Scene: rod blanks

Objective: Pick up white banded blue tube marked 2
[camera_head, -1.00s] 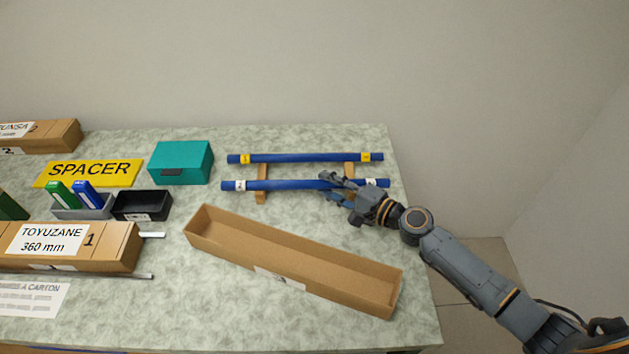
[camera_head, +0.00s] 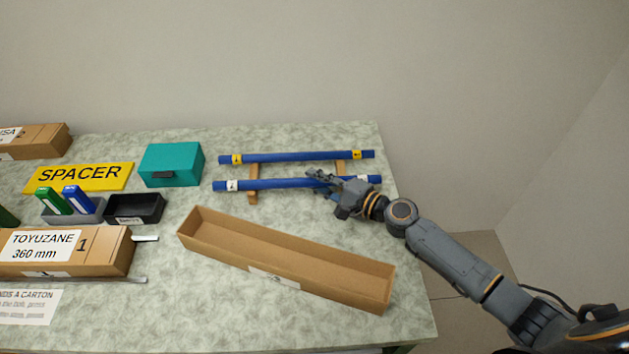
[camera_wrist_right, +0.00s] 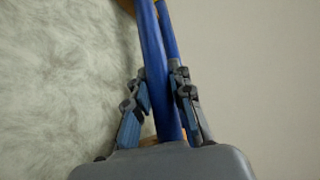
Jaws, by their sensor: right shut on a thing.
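The white banded blue tube (camera_head: 280,184) lies across two wooden supports in the head view, with white bands near both ends. The mark on its left band is too small to read surely. My right gripper (camera_head: 320,184) is shut on this tube, right of its middle. In the right wrist view the tube (camera_wrist_right: 157,75) runs between the two fingers of my right gripper (camera_wrist_right: 160,100). A second blue tube (camera_head: 290,157) with yellow bands lies parallel behind it. I cannot tell whether the held tube is lifted off the supports. My left gripper is not in view.
An open, empty cardboard carton (camera_head: 290,255) lies in front of the tubes. A teal box (camera_head: 171,164), a black tray (camera_head: 134,208), a yellow SPACER sign (camera_head: 78,177) and a labelled carton (camera_head: 105,250) stand to the left. The table's right edge is near my arm.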

